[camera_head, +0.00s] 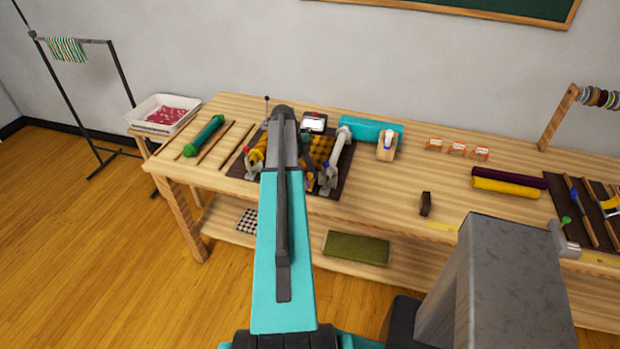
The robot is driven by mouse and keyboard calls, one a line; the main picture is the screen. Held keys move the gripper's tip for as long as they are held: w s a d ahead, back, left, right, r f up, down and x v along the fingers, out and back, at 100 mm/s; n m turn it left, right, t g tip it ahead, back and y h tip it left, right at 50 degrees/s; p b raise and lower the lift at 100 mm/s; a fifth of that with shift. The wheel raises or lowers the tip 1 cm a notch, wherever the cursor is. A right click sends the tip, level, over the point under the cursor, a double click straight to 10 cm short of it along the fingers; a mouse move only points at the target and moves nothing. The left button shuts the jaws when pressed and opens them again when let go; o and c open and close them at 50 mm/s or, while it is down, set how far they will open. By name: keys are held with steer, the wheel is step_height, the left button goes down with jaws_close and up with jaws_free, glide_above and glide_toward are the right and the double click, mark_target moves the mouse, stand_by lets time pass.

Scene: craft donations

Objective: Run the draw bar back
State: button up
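A dark mat or base (343,183) lies on the wooden table. On it are yellow-and-black checked cloth (321,148), a grey fitting with a red knob at the left (255,156), and a grey fitting with a blue knob at the right (328,172). My teal and grey arm crosses in front and hides the middle of this setup. I cannot make out which part is the draw bar. My gripper is not visible; the arm may hide it.
A white tray (163,113) stands at the left.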

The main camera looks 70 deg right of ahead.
steer(key=shift+x, duration=0.75)
jaws_close()
